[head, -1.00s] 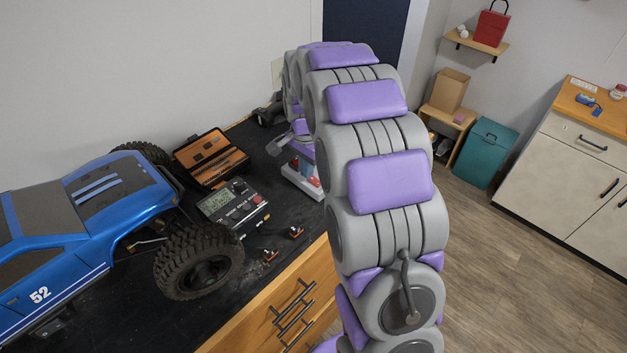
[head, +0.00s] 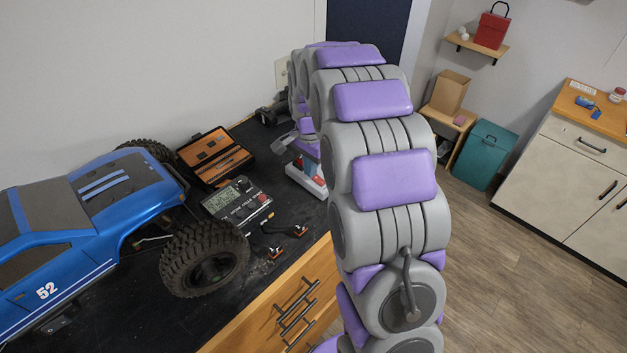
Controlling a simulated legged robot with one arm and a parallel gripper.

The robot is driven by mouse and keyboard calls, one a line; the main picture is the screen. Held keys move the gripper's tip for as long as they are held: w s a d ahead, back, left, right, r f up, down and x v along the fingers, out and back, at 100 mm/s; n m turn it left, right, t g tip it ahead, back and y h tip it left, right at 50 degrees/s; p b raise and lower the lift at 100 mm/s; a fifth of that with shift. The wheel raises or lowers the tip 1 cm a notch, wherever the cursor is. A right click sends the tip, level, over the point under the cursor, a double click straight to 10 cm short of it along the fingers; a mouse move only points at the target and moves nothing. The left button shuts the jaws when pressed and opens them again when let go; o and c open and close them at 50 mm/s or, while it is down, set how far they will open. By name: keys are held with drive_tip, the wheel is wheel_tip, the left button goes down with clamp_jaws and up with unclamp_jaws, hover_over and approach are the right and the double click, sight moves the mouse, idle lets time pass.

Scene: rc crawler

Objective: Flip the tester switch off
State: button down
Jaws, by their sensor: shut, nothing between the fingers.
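A blue RC truck (head: 95,205) with big tyres fills the left of the bench. An open orange-lined tool case (head: 214,157) lies behind the tester. Small connectors (head: 276,253) lie near the front edge. A red-and-white object (head: 308,178) sits beside my arm.

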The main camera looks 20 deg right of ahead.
sight(320, 178)
drive_tip(key=shift+d+f, duration=0.15)
drive_tip(key=shift+d, duration=1.4)
drive_tip(key=shift+a+f, duration=0.1)
drive_tip(key=shift+a, duration=1.25)
drive_tip(key=shift+d+f, duration=0.2)
drive_tip(key=shift+d, duration=0.4)
drive_tip(key=shift+d+f, duration=0.15)
drive_tip(key=shift+d, duration=0.45)
drive_tip(key=shift+a+f, duration=0.2)
drive_tip(key=shift+a, duration=0.85)
drive_tip(key=shift+d, duration=0.6)
drive_tip(key=shift+d+r, duration=0.25)
drive_tip(key=shift+r, duration=0.05)
drive_tip(key=shift+a+r+p, duration=0.3)
drive_tip(key=shift+r+p, duration=0.05)
drive_tip(key=shift+r, duration=0.45)
drive_tip(key=shift+a+r+p, duration=0.3)
drive_tip(key=shift+r+p, duration=0.05)
drive_tip(key=shift+r, duration=0.45)
drive_tip(key=shift+d+r+p, duration=0.25)
drive_tip(key=shift+r+p, duration=0.05)
drive_tip(key=shift+r, duration=0.45)
drive_tip(key=shift+d+r+p, duration=0.2)
drive_tip(key=shift+r+p, duration=0.1)
drive_tip(key=shift+r, duration=0.45)
drive_tip(key=shift+a, duration=0.1)
